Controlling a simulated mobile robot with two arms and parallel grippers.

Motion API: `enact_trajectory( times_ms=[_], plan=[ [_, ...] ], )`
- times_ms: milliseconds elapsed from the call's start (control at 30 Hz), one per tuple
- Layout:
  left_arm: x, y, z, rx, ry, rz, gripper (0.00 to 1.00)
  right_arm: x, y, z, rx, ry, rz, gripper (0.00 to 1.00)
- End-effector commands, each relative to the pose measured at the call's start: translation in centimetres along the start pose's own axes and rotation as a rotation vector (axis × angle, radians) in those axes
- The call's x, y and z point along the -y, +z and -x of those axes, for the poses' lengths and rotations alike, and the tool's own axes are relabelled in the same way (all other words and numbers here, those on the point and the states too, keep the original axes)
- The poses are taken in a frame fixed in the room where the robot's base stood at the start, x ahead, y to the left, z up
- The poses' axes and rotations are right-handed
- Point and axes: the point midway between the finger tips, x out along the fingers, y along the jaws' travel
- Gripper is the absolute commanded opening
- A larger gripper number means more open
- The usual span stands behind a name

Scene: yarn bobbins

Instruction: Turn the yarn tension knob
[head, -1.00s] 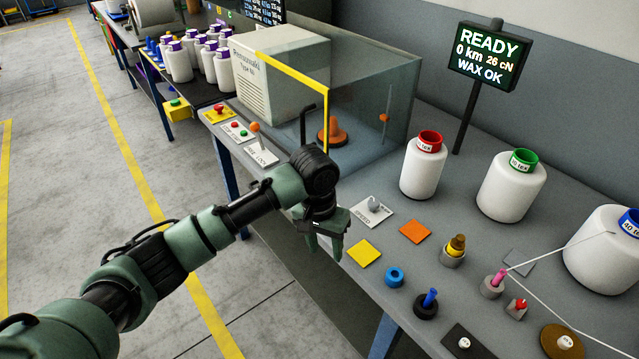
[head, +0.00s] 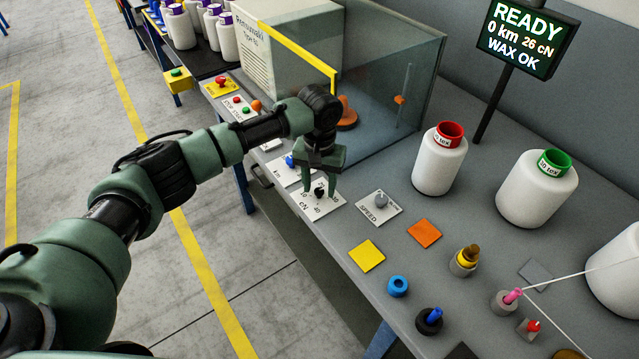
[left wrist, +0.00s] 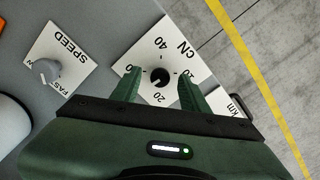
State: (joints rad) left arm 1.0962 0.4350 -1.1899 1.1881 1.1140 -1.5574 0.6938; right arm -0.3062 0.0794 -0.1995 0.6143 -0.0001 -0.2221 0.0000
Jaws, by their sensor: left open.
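The yarn tension knob (head: 319,192) is small and black, on a white plate (head: 328,207) marked cN with a dial of numbers. My left gripper (head: 319,188) is over this plate, pointing down. In the left wrist view the black knob (left wrist: 159,76) shows between the two spread fingers of my left gripper (left wrist: 158,88), with a gap on each side. The fingers look apart from the knob; their exact height above the plate is hard to tell. My right gripper is not in view.
A grey knob (head: 381,200) on a SPEED plate is close by on the right. A blue knob (head: 290,161) is on a plate to the left. A glass-fronted machine (head: 390,85) stands behind. The display (head: 521,38) reads READY, 0 km, 26 cN, WAX OK.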

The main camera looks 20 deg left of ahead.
Motion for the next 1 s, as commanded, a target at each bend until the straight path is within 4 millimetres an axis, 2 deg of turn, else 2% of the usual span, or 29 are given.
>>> enact_trajectory(
  times_ms=[33,100,267,400,433,600,767,1000],
  plan=[
    [0.0,0.0,-0.1,0.000,0.000,-0.001,0.45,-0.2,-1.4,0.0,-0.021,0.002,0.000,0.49],
    [0.0,0.0,-0.2,0.000,0.000,-0.001,0.45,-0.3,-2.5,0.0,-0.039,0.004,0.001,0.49],
    [0.0,0.0,-0.2,0.000,0.000,-0.001,0.45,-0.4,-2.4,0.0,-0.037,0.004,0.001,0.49],
    [0.0,0.0,-0.2,0.000,0.000,-0.001,0.06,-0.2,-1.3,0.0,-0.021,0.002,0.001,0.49],
    [0.0,0.0,-0.2,-0.001,0.000,-0.001,0.00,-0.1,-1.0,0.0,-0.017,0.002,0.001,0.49],
    [0.0,0.0,-0.2,-0.001,0.000,-0.003,0.00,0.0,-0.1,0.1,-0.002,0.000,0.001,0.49],
    [0.0,0.0,0.0,0.000,-0.001,-0.030,0.00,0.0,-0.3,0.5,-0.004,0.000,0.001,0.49],
    [0.0,0.0,0.2,0.001,0.000,-0.158,0.00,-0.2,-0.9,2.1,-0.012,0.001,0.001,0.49]
  ],
)
